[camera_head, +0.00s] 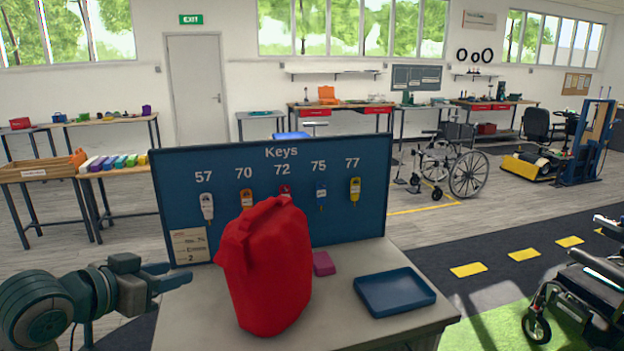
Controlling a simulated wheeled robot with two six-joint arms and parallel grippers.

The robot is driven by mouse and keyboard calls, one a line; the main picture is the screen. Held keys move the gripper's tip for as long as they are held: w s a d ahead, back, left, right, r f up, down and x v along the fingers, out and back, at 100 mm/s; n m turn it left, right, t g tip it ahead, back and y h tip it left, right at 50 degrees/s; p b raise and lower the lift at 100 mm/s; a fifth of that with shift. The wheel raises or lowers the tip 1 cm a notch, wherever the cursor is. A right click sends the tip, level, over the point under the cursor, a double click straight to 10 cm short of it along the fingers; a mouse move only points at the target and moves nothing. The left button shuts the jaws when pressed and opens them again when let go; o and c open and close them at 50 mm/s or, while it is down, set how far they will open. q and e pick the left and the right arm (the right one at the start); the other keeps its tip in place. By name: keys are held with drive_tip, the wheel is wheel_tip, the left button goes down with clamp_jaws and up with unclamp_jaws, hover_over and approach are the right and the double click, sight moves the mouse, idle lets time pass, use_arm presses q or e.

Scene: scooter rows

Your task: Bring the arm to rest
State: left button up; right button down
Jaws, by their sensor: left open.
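My left arm comes in at the lower left. Its gripper (172,275) is open and empty, pointing right, beside the left edge of the grey table (200,316). A red bag (265,268) stands on the table to the right of the gripper, with a gap between them. The blue key board (358,160) stands behind it, with tagged keys under the numbers 57, 70, 72, 75 and 77. The bag hides part of the board and overlaps the key under 72. My right gripper is not in view.
A dark blue tray (394,291) and a small pink block (323,264) lie on the table right of the bag. A paper card (190,246) is at the board's lower left. A wheelchair (466,168) and workbenches stand farther back. A dark wheeled chair (580,290) is at the right edge.

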use_arm(q)
drive_tip(key=s+f+n+g+y, duration=0.15)
drive_tip(key=s+f, duration=0.25)
drive_tip(key=f, duration=0.7)
drive_tip(key=s+f+n+g+y, duration=0.15)
drive_tip(key=s+f, duration=0.25)
drive_tip(key=f, duration=0.7)
drive_tip(key=s+a+f+n+g+y, duration=0.1)
drive_tip(key=s+a+f+g+y, duration=0.15)
drive_tip(key=s+f, duration=0.6)
drive_tip(key=s+a+f+g+y, duration=0.1)
drive_tip(key=s+f+g+y, duration=0.15)
drive_tip(key=s+f, duration=0.65)
wheel_tip(320, 180, down, 28)
drive_tip(key=s+a+g+h, duration=0.1)
drive_tip(key=s+a+g, duration=0.1)
drive_tip(key=s, duration=0.1)
drive_tip(key=s+a+f+g, duration=0.1)
drive_tip(key=s+f, duration=1.6)
drive_tip(key=f, duration=0.1)
drive_tip(key=shift+s+a+f+n, duration=0.15)
drive_tip(key=shift+a+f+n, duration=0.15)
drive_tip(key=shift+n, duration=0.1)
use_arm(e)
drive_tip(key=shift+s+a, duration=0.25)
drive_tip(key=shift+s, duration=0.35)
